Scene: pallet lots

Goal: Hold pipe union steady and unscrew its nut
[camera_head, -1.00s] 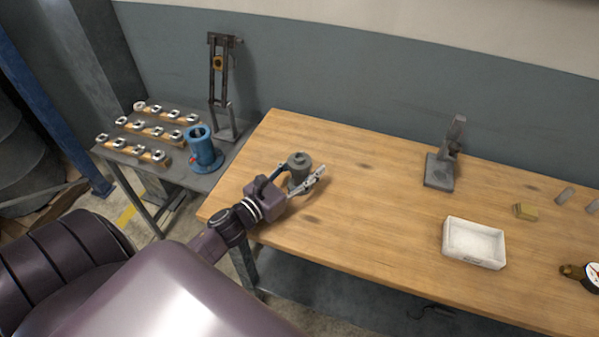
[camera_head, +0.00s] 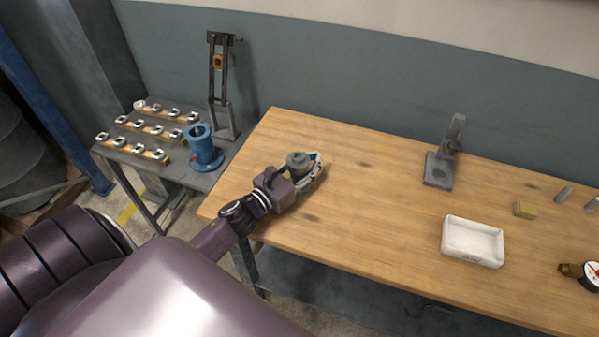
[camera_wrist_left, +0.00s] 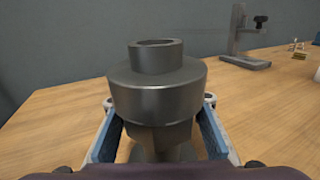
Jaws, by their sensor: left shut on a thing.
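The pipe union (camera_head: 298,160) is a dark grey metal fitting standing upright on the wooden table near its left end. In the left wrist view the union's wide round nut (camera_wrist_left: 156,92) shows with a narrower open pipe end above it. My left gripper (camera_head: 303,172) is shut on the union below the nut, with one finger on each side in the left wrist view (camera_wrist_left: 158,135). The lower part of the union is partly hidden by the gripper. My right gripper is not in view.
A blue cylinder (camera_head: 203,150) stands on the side table. The table's middle is clear.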

